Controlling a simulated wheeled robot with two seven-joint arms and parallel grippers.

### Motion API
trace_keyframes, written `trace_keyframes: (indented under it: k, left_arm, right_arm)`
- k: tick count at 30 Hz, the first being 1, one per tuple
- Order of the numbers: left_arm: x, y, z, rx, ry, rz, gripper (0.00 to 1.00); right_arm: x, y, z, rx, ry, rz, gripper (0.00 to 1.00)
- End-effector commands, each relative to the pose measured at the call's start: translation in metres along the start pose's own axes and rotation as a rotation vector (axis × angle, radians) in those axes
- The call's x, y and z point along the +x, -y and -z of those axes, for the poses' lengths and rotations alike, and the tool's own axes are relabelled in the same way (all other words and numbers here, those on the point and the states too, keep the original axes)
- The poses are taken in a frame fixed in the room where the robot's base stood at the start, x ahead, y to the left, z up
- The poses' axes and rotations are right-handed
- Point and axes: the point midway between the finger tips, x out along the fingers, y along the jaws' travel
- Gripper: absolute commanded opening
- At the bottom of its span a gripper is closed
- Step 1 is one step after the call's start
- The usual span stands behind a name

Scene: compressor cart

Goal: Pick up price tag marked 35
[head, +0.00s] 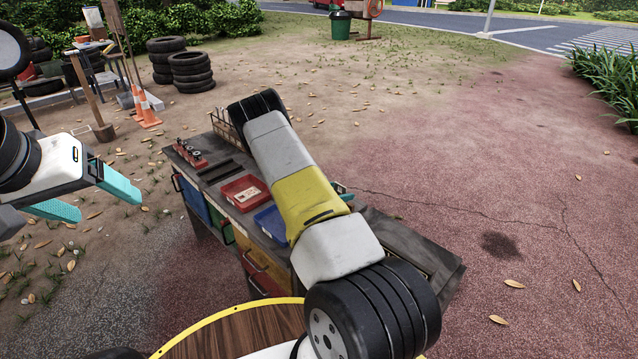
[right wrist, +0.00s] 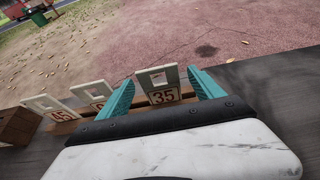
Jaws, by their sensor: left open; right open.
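The price tag marked 35 (right wrist: 163,97) is a pale upright plate with a square hole in its upper part, seen in the right wrist view. My right gripper (right wrist: 161,76) is open, with one teal finger on either side of this tag in the picture; I cannot tell whether either touches it. The tag marked 45 (right wrist: 60,116) stands further left. Another tag (right wrist: 92,92) between them is partly hidden by the left finger. In the head view my right forearm hides the tags. My left gripper (head: 88,197) is open and empty, away from the cart.
The cart top (head: 405,240) holds a red tray (head: 246,193), a blue tray (head: 272,222) and a small red rack (head: 190,154). In the right wrist view a brown wooden block (right wrist: 17,126) stands at the left. Open ground lies beyond the cart.

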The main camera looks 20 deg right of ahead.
Motion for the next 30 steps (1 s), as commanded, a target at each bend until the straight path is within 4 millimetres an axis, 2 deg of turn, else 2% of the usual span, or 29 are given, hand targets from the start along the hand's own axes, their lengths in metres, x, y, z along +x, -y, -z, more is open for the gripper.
trace_keyframes:
  k: [4,11,20,21,27,30]
  left_arm:
    - [0.0,0.0,0.0,0.0,0.0,0.0,0.75]
    - [0.0,0.0,0.0,0.0,0.0,0.0,0.75]
    - [-0.0001,0.0,0.0,0.0,0.0,0.0,0.75]
    - [-0.0001,0.0,0.0,0.0,0.0,0.0,0.75]
    - [-0.0001,0.0,0.0,0.0,0.0,0.0,0.75]
    - [-0.0001,0.0,0.0,0.0,0.0,0.0,0.75]
  right_arm:
    - [0.0123,-0.0002,0.0,0.0,0.0,0.0,0.76]
    - [0.0129,-0.0002,0.0001,0.0,-0.001,-0.001,0.74]
    - [0.0126,-0.0003,0.0001,0.0,-0.001,-0.001,0.15]
    - [0.0126,-0.0003,0.0,0.0,-0.001,-0.001,0.13]
    - [0.0122,-0.0004,-0.0011,0.001,-0.001,-0.001,0.13]
    - [0.0091,-0.001,-0.0084,0.002,0.0,-0.001,0.13]
